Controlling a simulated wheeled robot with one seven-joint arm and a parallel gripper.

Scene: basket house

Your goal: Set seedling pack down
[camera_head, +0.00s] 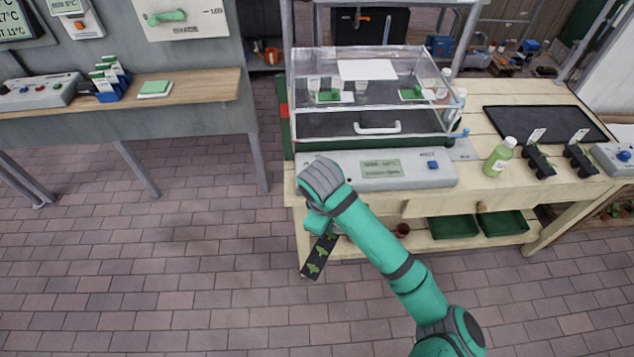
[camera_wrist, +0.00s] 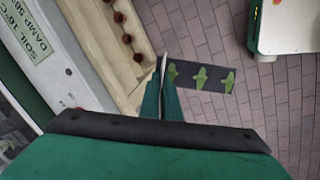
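My gripper (camera_wrist: 164,95) has its two green fingers close together on a thin pale tag at the edge of the seedling pack (camera_wrist: 205,78). The pack is a dark strip with three green seedlings. In the head view the pack (camera_head: 318,258) hangs tilted below my gripper, in front of the bench's left front corner and over the brick floor. The fingertips are largely hidden there by my wrist. A clear-lidded propagator (camera_head: 378,128) stands on the wooden bench (camera_head: 480,205), with cups and small green items inside. Its lid looks closed.
Two dark packs with white tags (camera_head: 538,160) (camera_head: 580,158) stand at the bench's right, beside a green bottle (camera_head: 499,158) and a black tray (camera_head: 545,122). Green trays (camera_head: 453,228) lie on the lower shelf. A second bench (camera_head: 190,88) is at left. Open floor lies between.

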